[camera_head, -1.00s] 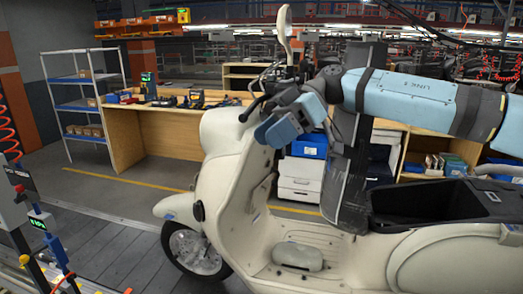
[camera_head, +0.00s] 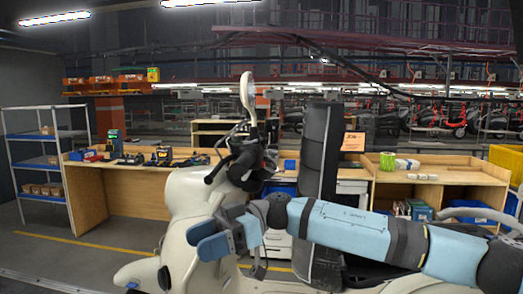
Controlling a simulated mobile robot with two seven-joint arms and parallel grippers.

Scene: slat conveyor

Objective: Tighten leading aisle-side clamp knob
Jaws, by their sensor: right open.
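A cream scooter (camera_head: 185,192) stands in front of me, its lower part cut off by the bottom edge of the view. Its dark handlebar (camera_head: 243,162) and a round-topped mirror (camera_head: 247,95) rise at the front. My right arm comes in from the right across the scooter. My right gripper (camera_head: 214,238), with blue fingers, is open and empty in front of the scooter's front shield, below the handlebar. I cannot tell whether it touches the scooter. No clamp knob can be made out. My left gripper is not in view.
A tall dark upright piece (camera_head: 318,150), seemingly the raised seat, stands behind my right arm. A wooden bench (camera_head: 125,205) with tools is behind the scooter. A shelf rack (camera_head: 40,165) stands at left. Another wooden bench (camera_head: 440,188) with boxes is at right.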

